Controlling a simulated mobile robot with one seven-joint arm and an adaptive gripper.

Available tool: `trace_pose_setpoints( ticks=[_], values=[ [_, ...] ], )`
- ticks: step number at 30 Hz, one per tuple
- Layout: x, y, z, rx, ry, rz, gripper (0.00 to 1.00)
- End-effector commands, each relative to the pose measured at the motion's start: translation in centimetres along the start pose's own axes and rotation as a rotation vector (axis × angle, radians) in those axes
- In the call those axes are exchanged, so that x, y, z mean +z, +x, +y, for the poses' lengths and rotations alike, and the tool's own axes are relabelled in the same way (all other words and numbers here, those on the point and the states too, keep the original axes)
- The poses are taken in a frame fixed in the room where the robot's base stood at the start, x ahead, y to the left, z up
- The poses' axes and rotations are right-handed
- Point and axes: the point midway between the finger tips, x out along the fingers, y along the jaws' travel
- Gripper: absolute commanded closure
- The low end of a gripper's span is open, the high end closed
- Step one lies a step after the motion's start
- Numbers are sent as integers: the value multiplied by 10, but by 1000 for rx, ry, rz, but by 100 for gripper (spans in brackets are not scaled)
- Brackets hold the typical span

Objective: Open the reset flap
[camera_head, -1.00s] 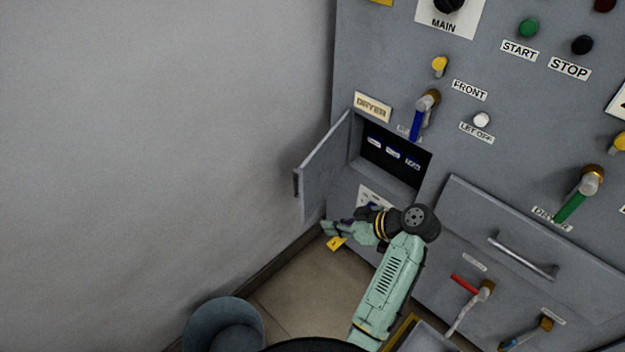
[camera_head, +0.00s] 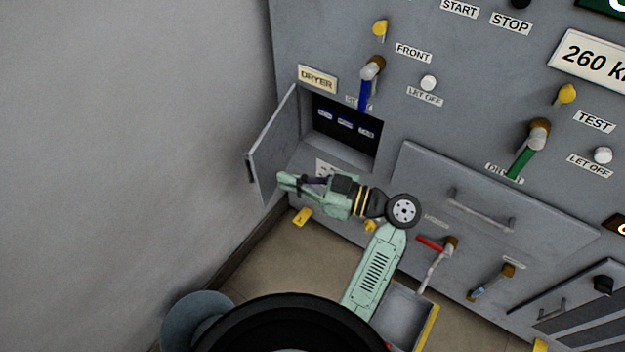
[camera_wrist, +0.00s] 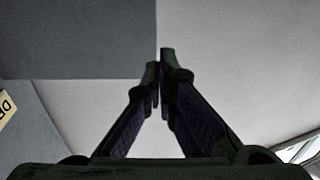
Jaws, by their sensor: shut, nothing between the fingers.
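A grey hinged flap (camera_head: 271,148) beside the DRYER plate (camera_head: 317,79) stands swung open to the left in the head view. No legible word names it the reset flap. Its opening (camera_head: 345,137) shows a dark recess with several small white labels. My gripper (camera_head: 283,182) points left, just below the recess and by the flap's lower edge; whether it touches the flap I cannot tell. In the wrist view my gripper's fingers (camera_wrist: 159,78) meet at the tips and hold nothing. A darker grey surface fills the upper left there.
A plain wall (camera_head: 120,120) stands close left of the flap. A blue-handled lever (camera_head: 367,87) sits above the recess. A drawer-like panel with a bar handle (camera_head: 482,209) juts out to the right. A red-handled valve (camera_head: 432,244) is below it. Tiled floor shows beneath.

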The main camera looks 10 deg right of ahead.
Motion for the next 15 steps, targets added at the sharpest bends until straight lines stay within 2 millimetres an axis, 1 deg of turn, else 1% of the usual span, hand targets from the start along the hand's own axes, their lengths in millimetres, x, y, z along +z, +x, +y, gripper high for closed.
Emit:
trace_pose_setpoints(
  ticks=[1, 6, 10, 15],
  values=[
    [-3, 11, -1, -4, 3, -1, 100],
    [-2, 38, -1, -2, 2, -1, 100],
    [-1, 50, 0, 0, 1, -1, 100],
    [0, 55, 0, 1, 0, -1, 100]
  ],
)
